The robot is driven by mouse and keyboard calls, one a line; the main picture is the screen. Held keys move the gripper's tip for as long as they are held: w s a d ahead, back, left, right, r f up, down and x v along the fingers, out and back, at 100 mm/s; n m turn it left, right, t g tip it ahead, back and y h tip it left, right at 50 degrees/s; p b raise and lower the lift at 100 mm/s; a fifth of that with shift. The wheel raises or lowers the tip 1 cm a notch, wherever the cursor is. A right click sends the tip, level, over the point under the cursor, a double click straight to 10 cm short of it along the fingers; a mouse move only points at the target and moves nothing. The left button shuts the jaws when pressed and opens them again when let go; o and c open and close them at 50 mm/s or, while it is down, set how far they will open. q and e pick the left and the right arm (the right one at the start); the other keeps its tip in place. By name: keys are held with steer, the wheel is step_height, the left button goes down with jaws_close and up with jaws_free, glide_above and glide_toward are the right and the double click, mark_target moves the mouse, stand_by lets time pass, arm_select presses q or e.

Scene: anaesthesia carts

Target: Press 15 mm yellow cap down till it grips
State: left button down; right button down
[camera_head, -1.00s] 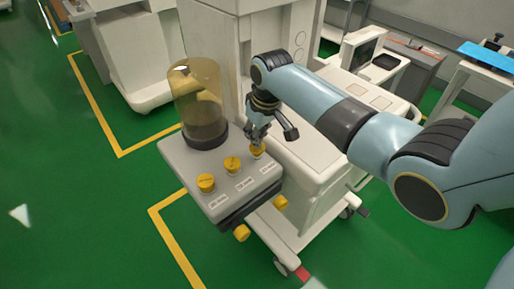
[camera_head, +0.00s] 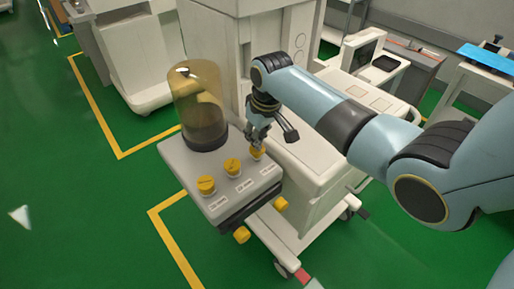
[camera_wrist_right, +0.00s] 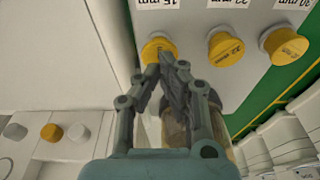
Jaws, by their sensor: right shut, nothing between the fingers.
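The 15 mm yellow cap (camera_head: 258,154) sits on its port at the right end of a row on the light grey panel (camera_head: 178,160). It also shows in the wrist view (camera_wrist_right: 154,47), beside the 15 mm label. My right gripper (camera_head: 254,144) is shut and empty, with its fingertips at the cap's near edge in the wrist view (camera_wrist_right: 167,60). They look close to or touching the cap top; I cannot tell which. The fingers hide part of the cap. My left gripper is in neither view.
The 22 mm cap (camera_head: 232,165) and the 30 mm cap (camera_head: 206,184) stand in the same row. An amber canister (camera_head: 198,105) rises behind the caps. Two yellow knobs (camera_head: 242,235) stick out below the panel. The white cart body (camera_head: 310,160) lies to the right.

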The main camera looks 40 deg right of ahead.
steer(key=shift+f+b, duration=0.55)
steer(key=shift+f, duration=0.3)
stand_by(0.5)
stand_by(0.5)
step_height(320, 180, up, 7)
steer(key=p, duration=0.8)
steer(key=shift+r, duration=0.1)
